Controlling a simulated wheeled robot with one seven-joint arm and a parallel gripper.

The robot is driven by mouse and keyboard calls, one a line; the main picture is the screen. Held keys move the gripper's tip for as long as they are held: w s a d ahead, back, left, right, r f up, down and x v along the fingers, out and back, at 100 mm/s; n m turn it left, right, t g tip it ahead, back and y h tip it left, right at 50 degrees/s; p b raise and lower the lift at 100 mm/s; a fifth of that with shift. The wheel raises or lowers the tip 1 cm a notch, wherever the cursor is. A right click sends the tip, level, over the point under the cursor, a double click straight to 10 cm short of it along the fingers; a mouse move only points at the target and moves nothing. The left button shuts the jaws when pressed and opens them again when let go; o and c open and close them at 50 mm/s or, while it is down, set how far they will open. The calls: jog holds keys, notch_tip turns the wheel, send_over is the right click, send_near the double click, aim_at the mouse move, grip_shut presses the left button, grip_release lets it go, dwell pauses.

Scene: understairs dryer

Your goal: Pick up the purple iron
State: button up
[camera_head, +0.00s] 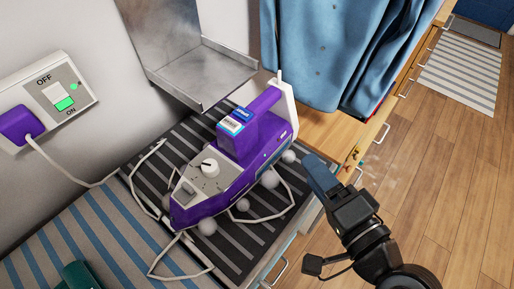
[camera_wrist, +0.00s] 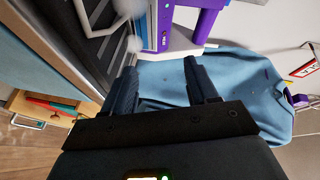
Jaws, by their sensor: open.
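The purple iron (camera_head: 228,165) rests on the dark striped mat on the counter, with a white dial, a blue label on its purple handle and a pale heel. A white cord loops around it. My gripper (camera_head: 318,172) is to the right of the iron, beside the counter's front edge, apart from it. In the wrist view my gripper (camera_wrist: 160,80) has its two fingers spread with nothing between them. Part of the iron (camera_wrist: 185,25) shows at the top of the wrist view, beyond the fingertips. Its lower side is partly hidden by white balls and cord.
White balls (camera_head: 269,179) lie around the iron on the striped mat (camera_head: 262,232). A metal tray (camera_head: 210,75) stands behind it. A blue shirt (camera_head: 325,50) hangs at the back right. A purple plug (camera_head: 20,125) sits in the wall socket. The wooden floor (camera_head: 440,170) is clear.

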aim_at(264, 109)
jog(key=w+a+r+y, duration=0.2)
jog(key=w+a+r, duration=0.1)
jog(key=w+a+r+g+y, duration=0.1)
jog(key=w+a+r+y, duration=0.1)
jog(key=w+a+r, duration=0.1)
jog(key=shift+w+a, duration=0.25)
jog(key=shift+w+a+r, duration=0.15)
jog(key=shift+w+a, duration=0.05)
jog(key=shift+w, duration=0.05)
jog(key=x, duration=0.2)
jog(key=p+x, duration=0.1)
jog(key=x, duration=0.4)
jog(key=shift+a+f, duration=0.25)
grip_shut()
jog(key=shift+r, duration=0.15)
